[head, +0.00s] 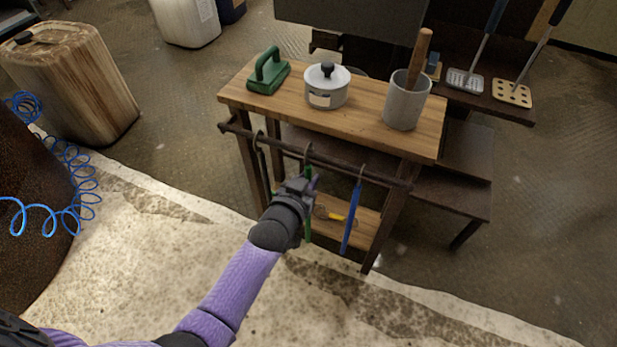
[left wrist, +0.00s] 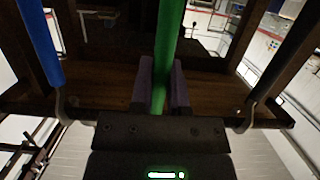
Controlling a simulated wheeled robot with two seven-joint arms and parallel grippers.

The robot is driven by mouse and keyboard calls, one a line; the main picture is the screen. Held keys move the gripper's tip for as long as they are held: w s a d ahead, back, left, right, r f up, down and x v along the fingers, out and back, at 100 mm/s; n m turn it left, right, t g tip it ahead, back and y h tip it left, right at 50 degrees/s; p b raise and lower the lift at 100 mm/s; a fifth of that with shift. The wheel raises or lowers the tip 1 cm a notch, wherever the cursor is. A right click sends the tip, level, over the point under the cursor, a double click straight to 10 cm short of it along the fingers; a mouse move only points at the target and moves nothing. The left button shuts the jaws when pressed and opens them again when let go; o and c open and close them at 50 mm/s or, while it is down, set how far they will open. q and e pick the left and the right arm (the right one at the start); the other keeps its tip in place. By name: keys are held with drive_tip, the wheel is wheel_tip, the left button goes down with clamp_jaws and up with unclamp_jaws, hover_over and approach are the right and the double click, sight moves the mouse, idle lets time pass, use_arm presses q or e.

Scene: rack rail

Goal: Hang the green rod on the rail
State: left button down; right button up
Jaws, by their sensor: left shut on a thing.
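The dark rail (head: 335,161) runs along the front of the wooden cart. My left gripper (head: 308,185) is shut on the green rod (head: 308,228), in front of the rail near its middle. The rod hangs about upright, and its hook (head: 308,149) shows at the rail; whether it rests on the rail I cannot tell. In the left wrist view the green rod (left wrist: 165,45) passes between the fingers (left wrist: 160,88), its hook end hidden by the gripper. My right gripper is not in view.
A blue rod (head: 351,218) hangs on the rail to the right, and a dark rod (head: 262,160) to the left. On the cart top stand a green-handled block (head: 268,75), a lidded pot (head: 326,88) and a grey cup (head: 406,104).

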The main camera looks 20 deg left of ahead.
use_arm(q)
drive_tip(key=s+p, duration=0.3)
drive_tip(key=s, duration=0.4)
drive_tip(key=shift+p, duration=0.4)
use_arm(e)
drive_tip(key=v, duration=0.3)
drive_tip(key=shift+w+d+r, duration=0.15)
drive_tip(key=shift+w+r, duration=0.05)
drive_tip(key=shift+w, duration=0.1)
use_arm(q)
drive_tip(key=shift+a, duration=0.1)
